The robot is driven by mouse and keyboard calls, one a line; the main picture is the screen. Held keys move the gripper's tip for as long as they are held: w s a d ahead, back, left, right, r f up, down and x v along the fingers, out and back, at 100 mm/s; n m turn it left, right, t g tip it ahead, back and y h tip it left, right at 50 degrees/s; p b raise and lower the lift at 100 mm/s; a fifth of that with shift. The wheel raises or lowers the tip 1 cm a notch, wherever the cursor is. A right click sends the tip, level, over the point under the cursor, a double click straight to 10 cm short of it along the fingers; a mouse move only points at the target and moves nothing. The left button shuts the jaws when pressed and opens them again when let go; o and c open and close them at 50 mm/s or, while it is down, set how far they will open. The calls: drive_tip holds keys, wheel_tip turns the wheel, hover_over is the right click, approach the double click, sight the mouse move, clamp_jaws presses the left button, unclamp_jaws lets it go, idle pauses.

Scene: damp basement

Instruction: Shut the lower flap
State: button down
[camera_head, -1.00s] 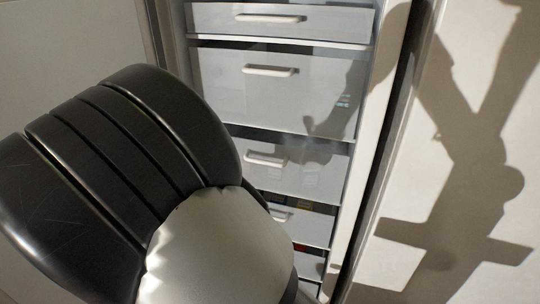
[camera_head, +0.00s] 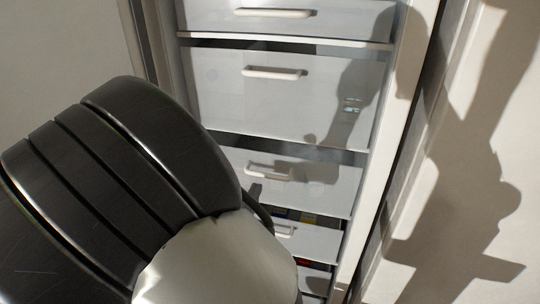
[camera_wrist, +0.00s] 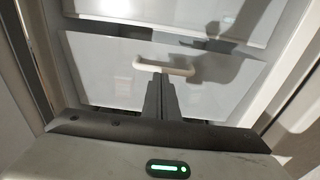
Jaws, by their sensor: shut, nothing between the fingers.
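An open upright cabinet holds a stack of pale grey fronts with white bar handles. I cannot tell for certain which front the lower flap is. The large second front (camera_head: 290,110) and the smaller third front (camera_head: 325,185) below it show in the head view.
The cabinet's white side frame (camera_head: 385,180) stands right of the fronts. A pale panel (camera_head: 500,110) beyond it carries my arm's shadow. A lower front (camera_head: 310,240) sits below, with coloured items (camera_head: 305,217) in the dark gap above it.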

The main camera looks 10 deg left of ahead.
sight(263, 174)
drive_tip(key=shift+w+d+f, duration=0.1)
drive_tip(key=shift+w+d, duration=0.05)
drive_tip(key=shift+w, duration=0.9)
drive_tip(key=shift+w+d+f, duration=0.1)
drive_tip(key=shift+w, duration=0.9)
drive_tip(key=shift+w+r, duration=0.1)
drive_tip(key=shift+r, duration=0.15)
drive_tip(key=p, duration=0.1)
drive_tip(key=w+g+p, duration=0.1)
drive_tip(key=w+p, duration=0.1)
drive_tip(key=shift+w+d+r+g, duration=0.15)
drive_tip(key=shift+d+r+g, duration=0.1)
drive_tip(key=shift+r+g, duration=0.1)
drive_tip(key=shift+a, duration=0.1)
